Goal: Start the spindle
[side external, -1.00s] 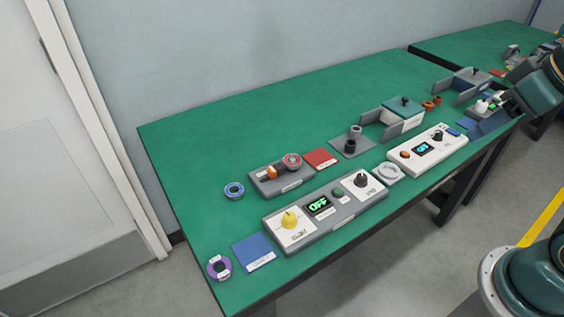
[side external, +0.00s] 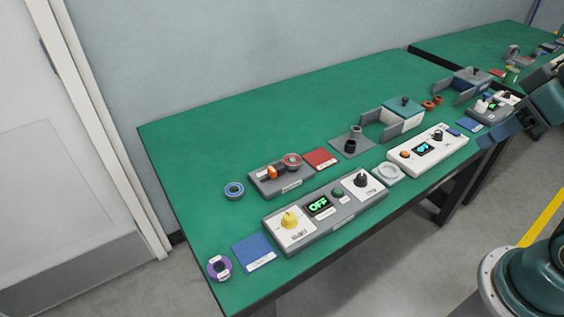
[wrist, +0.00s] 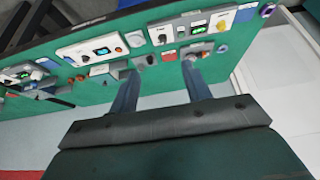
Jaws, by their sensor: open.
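A long grey console (side external: 325,232) sits near the front edge of the green table. It carries a yellow knob (side external: 290,219) on a white plate, a display reading OFF (side external: 318,205) in green, a green button (side external: 338,192) and a black knob (side external: 361,181). The small labels are too blurred to read. The console also shows in the wrist view (wrist: 181,37), at the far edge beyond my fingers. My gripper (side external: 488,141) is at the right, past the white console. In the wrist view my gripper (wrist: 160,84) is open with nothing between its fingers, touching no control.
A white console (side external: 428,149) with a lit blue display, orange button and black knob lies between my gripper and the grey console. The table's left rear is clear.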

